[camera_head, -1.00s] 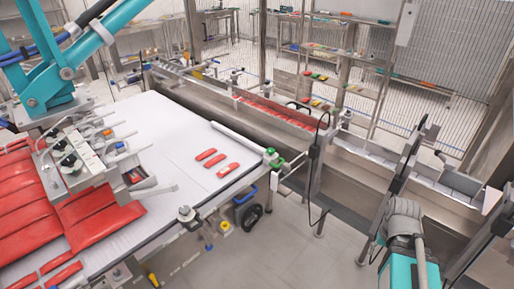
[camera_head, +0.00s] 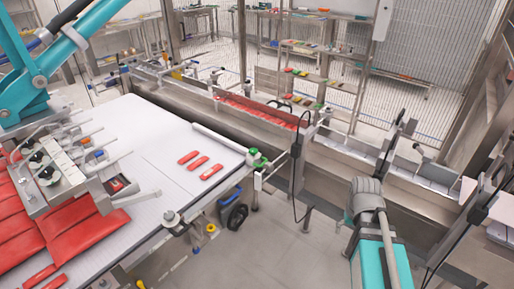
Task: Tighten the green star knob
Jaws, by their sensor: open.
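A green star knob (camera_head: 256,154) sits at the right corner of the white conveyor table, at the end of a pale roller or bar. A second green part shows just below it, and I cannot tell whether it is a separate knob. A teal and grey arm section (camera_head: 378,245), which looks like mine, rises from the bottom edge, right of the knob and apart from it in the picture. I cannot make out my gripper's fingers in this view.
The white table (camera_head: 150,140) holds three red packs (camera_head: 193,157) and larger red packs at left, under a teal picker with a suction head (camera_head: 55,165). A metal trough line (camera_head: 345,150) runs behind. A black cable (camera_head: 296,165) hangs right of the knob. Open floor (camera_head: 270,240) lies below.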

